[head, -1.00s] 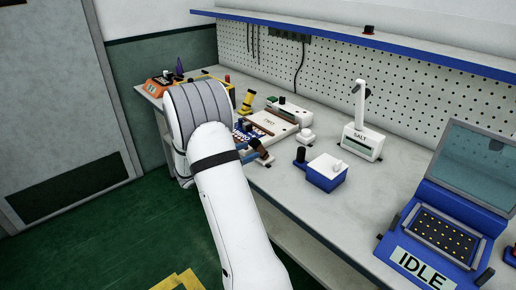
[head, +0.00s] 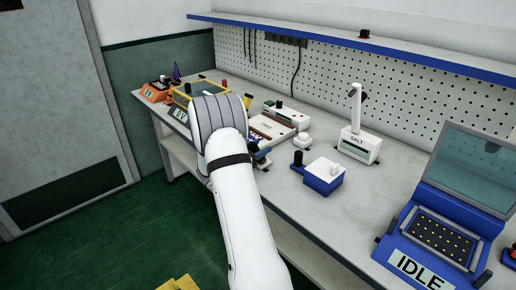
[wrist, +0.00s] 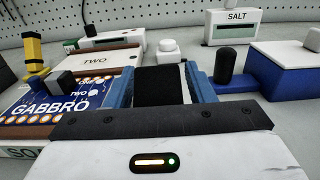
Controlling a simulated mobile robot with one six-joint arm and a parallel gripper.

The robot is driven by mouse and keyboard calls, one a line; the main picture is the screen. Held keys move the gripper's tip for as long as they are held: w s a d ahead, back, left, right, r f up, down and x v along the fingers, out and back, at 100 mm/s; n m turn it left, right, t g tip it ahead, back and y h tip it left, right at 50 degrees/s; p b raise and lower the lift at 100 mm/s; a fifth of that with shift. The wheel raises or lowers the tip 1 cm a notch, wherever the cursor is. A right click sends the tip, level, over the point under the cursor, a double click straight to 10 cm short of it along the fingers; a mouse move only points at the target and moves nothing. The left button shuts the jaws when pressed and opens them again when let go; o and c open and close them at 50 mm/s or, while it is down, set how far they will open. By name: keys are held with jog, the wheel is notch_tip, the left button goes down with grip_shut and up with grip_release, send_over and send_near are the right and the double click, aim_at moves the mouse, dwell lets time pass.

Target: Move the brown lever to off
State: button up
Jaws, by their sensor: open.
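I cannot make out a brown lever for certain in either view.
A blue board marked GABBRO (wrist: 50,107) lies left of the fingers. A blue box (head: 324,175) with a black handle stands to the right. The SALT unit (head: 359,145) stands behind it. A blue IDLE machine (head: 432,240) is at the front right. A pegboard wall backs the bench.

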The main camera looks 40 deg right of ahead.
jog(key=shift+c, duration=0.3)
grip_shut()
dwell(0.3)
